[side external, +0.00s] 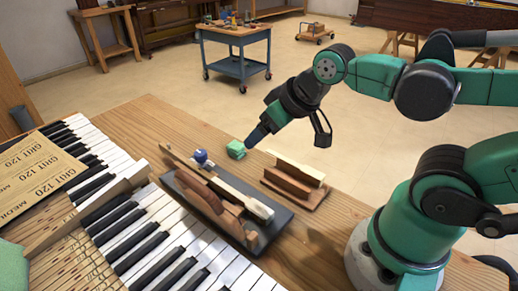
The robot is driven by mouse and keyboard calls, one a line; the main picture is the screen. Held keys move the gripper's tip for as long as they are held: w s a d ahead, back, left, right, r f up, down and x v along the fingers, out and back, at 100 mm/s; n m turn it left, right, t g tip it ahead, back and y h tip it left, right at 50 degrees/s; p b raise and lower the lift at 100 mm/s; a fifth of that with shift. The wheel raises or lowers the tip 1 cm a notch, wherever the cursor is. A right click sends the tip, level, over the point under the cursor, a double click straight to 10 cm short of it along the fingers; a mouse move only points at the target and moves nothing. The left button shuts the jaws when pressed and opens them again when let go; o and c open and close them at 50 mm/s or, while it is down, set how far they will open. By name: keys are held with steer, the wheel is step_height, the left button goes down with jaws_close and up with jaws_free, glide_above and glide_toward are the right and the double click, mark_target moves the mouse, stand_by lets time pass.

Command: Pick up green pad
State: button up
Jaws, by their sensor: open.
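My gripper (288,138) is open, above the bench just right of this green pad. One dark finger reaches down close to the pad's right side, and the other stands out to the right. I cannot tell whether the near finger touches the pad. Nothing shows held in the gripper. A larger pale green piece (12,268) is partly in view at the lower left edge.
A dark tray (282,222) holding wooden piano parts and a blue round-topped item (201,156) stands left of my arm. A wooden block stack (294,180) sits right of it. Piano keys (150,215) and a sandpaper sheet (38,172) fill the left. Bench (150,112) behind the pad is clear.

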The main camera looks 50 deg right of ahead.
steer(key=shift+o, duration=0.5)
steer(key=g, duration=0.7)
glide_above(237, 146)
step_height(237, 146, down, 7)
steer(key=shift+s+f, duration=0.1)
steer(key=shift+d+f, duration=0.1)
steer(key=shift+f, duration=0.6)
step_height(237, 146, down, 5)
